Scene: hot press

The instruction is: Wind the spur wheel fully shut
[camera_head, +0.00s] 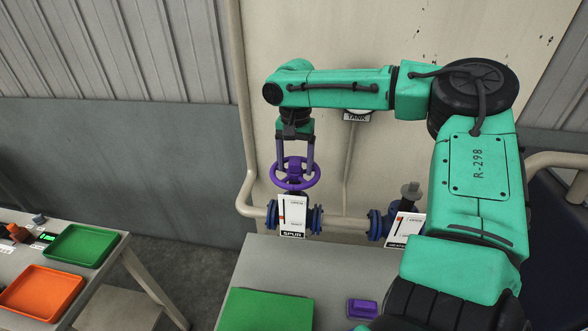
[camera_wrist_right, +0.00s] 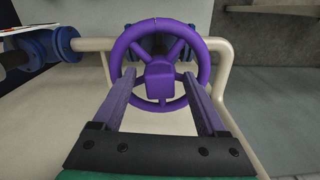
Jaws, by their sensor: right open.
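The spur wheel is a purple handwheel (camera_head: 296,173) on a blue-flanged valve in the pipe against the wall. A white card marked SPUR (camera_head: 292,216) stands in front of that valve. My right gripper (camera_head: 295,168) points down at the wheel from above. In the right wrist view the wheel (camera_wrist_right: 161,68) lies ahead, and the open fingers of the gripper (camera_wrist_right: 163,98) reach to either side of its near part. I cannot tell whether they touch the rim. My left gripper is not in view.
A second valve (camera_head: 392,222) with a grey top and its own card sits to the right on the same pipe (camera_head: 345,224). A grey table below holds a green mat (camera_head: 268,310) and a purple block (camera_head: 362,308). Green (camera_head: 80,245) and orange (camera_head: 40,293) trays stand at left.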

